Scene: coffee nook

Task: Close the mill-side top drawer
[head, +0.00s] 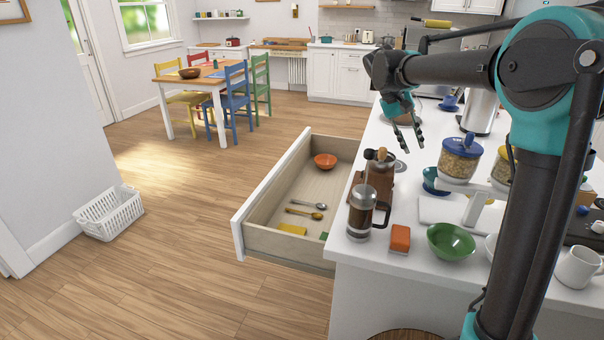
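An open drawer (262,203) with a white front juts out from the left side of the white counter (345,285), just below its top. Inside it lie an orange bowl (325,161), a silver spoon (309,204), a gold spoon (304,213), a yellow item (292,229) and a partly hidden green item. The wooden mill (378,172) stands on the counter beside the drawer, partly behind the French press. My gripper (412,145) is open and empty above the counter, to the right of the drawer and apart from it.
A French press (363,212), an orange block (400,238) and a green bowl (450,242) stand near the counter's edge. A blue-lidded jar (459,158) is right of my gripper. A white basket (109,212) is at the left wall. The floor left of the drawer is clear.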

